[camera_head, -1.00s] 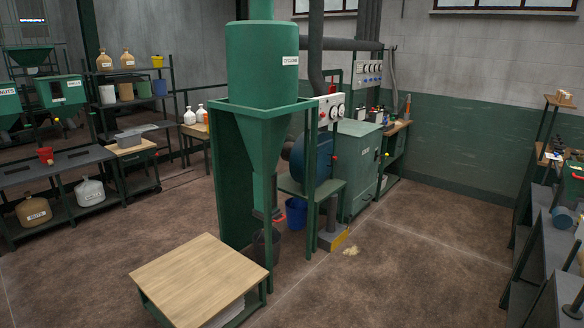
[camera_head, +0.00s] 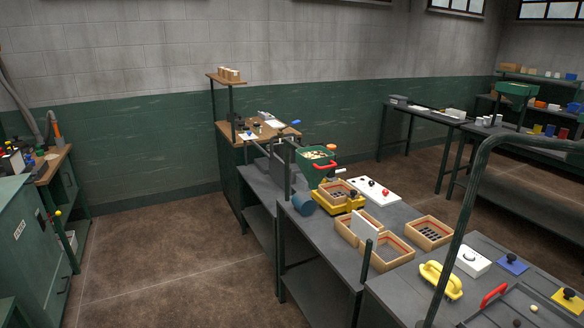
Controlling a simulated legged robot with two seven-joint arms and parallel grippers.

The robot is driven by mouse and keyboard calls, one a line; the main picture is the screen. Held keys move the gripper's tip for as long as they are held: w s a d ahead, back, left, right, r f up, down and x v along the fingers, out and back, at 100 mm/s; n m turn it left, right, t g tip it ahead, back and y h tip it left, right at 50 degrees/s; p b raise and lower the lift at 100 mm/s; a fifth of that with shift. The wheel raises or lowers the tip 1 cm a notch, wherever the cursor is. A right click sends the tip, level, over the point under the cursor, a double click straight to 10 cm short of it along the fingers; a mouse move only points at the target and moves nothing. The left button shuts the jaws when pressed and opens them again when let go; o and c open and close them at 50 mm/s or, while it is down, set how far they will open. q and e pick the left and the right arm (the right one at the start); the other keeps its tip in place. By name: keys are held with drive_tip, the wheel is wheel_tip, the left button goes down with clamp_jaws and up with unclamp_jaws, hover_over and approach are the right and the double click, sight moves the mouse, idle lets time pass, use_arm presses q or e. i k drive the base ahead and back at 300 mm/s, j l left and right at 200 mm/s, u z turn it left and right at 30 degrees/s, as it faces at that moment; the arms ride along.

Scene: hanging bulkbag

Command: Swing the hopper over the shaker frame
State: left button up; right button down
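A small green hopper (camera_head: 316,156) with pale contents stands on the grey bench, with a red handle (camera_head: 324,166) at its front. Just in front of it is a yellow frame (camera_head: 350,206) carrying a wooden tray (camera_head: 334,190), which looks like the shaker frame. The hopper sits behind the yellow frame, not clearly above it; the exact gap is too small to tell. Neither of my grippers is in view.
Wooden trays (camera_head: 428,231) and a white panel (camera_head: 372,190) with knobs lie on the bench. A thick dark green bent pipe (camera_head: 462,215) rises at the right foreground. A green cabinet (camera_head: 28,240) stands at the left. The brown floor (camera_head: 165,262) between is clear.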

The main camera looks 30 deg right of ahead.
sight(316, 162)
drive_tip(key=i+j+z, duration=0.15)
drive_tip(key=i, duration=0.45)
drive_tip(key=i+j+z, duration=0.15)
drive_tip(key=i, duration=0.45)
